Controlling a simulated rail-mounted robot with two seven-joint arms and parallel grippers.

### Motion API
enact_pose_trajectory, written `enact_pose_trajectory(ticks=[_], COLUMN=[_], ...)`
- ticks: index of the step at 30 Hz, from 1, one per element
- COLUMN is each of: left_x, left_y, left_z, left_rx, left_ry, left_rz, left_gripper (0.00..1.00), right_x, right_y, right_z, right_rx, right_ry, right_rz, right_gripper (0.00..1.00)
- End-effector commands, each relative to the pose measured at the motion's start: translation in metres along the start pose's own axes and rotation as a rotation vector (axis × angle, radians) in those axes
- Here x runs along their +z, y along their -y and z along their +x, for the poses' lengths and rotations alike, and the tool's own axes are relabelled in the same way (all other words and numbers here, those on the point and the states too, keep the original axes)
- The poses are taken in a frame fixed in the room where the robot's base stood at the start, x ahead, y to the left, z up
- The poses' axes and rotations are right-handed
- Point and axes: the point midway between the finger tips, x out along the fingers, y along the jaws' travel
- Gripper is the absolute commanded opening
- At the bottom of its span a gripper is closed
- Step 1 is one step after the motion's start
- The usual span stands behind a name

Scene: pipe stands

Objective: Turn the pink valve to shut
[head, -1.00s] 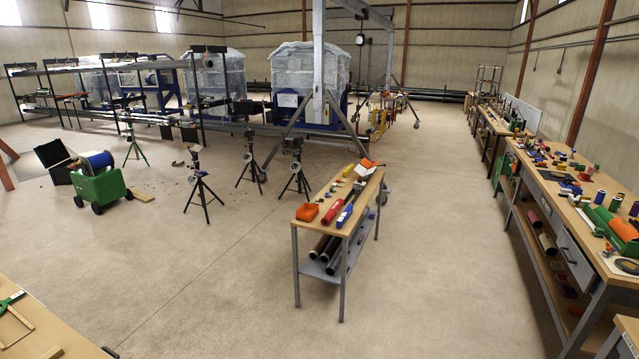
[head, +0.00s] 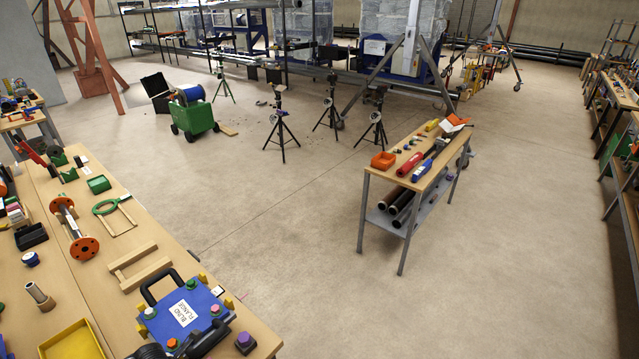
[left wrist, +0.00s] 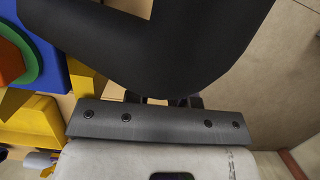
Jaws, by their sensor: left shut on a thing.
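A small pink bit (head: 228,303) shows at the right edge of a blue case (head: 182,312) labelled BLIND FLANGE, too small to identify. In the left wrist view my left gripper (left wrist: 167,100) is shut on a large black thing (left wrist: 150,45), which hides the fingertips and much of the view. A dark shape (head: 190,347) lies at the bottom of the head view, in front of the blue case; I cannot tell whether it is the same thing. My right gripper is in neither view.
The wooden table (head: 195,262) at lower left holds a flanged pipe (head: 66,222), a wooden frame (head: 139,268), a yellow tray (head: 72,343) and a purple knob (head: 244,339). A small workbench (head: 404,184) stands mid-floor. The floor between is clear.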

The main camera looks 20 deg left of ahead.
Motion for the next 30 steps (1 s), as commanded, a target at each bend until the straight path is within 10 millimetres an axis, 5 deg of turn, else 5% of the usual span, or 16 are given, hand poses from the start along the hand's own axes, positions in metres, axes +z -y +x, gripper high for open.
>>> enact_pose_trajectory(ticks=[6, 17, 30], left_x=[-0.002, -0.001, 0.012], left_y=[0.000, 0.000, 0.000], left_z=[0.002, -0.002, -0.049], left_rx=[0.001, 0.002, 0.002], left_ry=[-0.005, -0.006, -0.003], left_rz=[0.000, -0.002, -0.001], left_gripper=[0.41, 0.41, 0.41], right_x=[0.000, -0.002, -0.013], right_y=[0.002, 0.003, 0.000], right_z=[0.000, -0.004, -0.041], right_rx=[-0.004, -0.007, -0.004], right_ry=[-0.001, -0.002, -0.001], right_rz=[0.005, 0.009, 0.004], right_gripper=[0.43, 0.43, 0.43])
